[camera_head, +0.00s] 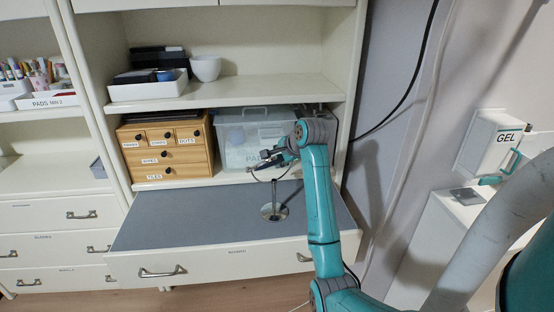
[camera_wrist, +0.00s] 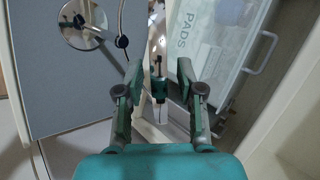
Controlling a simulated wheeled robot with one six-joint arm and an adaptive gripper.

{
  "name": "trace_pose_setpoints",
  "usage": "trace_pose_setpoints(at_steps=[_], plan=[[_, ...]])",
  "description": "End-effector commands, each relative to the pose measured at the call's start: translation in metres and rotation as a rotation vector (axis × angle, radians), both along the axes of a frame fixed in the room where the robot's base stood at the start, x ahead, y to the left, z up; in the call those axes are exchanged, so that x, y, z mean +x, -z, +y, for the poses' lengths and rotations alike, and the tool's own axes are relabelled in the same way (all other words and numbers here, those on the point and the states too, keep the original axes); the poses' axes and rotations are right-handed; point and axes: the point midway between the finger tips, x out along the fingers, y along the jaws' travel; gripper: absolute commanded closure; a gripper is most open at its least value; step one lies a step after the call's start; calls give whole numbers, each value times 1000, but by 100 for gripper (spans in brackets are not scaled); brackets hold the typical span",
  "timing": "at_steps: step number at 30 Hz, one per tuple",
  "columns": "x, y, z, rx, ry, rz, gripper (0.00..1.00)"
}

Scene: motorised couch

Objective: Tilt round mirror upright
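The round mirror is on a thin stem with a shiny round base (camera_head: 275,211), which stands on the grey top of the pulled-out drawer. The base also shows at the upper left of the wrist view (camera_wrist: 82,24), with a dark joint beside it. The mirror's head is largely covered by my gripper (camera_head: 270,162) in the head view; a thin curved rim shows below the fingers, seemingly lying nearly flat. In the wrist view my gripper (camera_wrist: 159,73) is open, its fingers apart. A small green and dark shape between them may be a reflection. Contact with the mirror cannot be told.
A clear lidded bin marked PADS (camera_head: 250,140) stands close behind my gripper, beside a wooden drawer box (camera_head: 166,151). A white tray (camera_head: 148,88) and a bowl (camera_head: 206,68) are on the shelf above. The left of the grey top (camera_head: 170,220) is clear.

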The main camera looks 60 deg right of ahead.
Motion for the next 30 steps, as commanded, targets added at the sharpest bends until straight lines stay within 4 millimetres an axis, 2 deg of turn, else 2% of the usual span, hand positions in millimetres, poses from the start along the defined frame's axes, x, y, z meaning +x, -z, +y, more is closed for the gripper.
trace_pose_setpoints(at_steps=[13,15,18,30], plan=[[7,7,-3,-1,-1,0,62],[7,7,-3,-1,-1,0,80],[7,7,-3,0,0,0,100],[8,6,-6,3,0,7,100]])
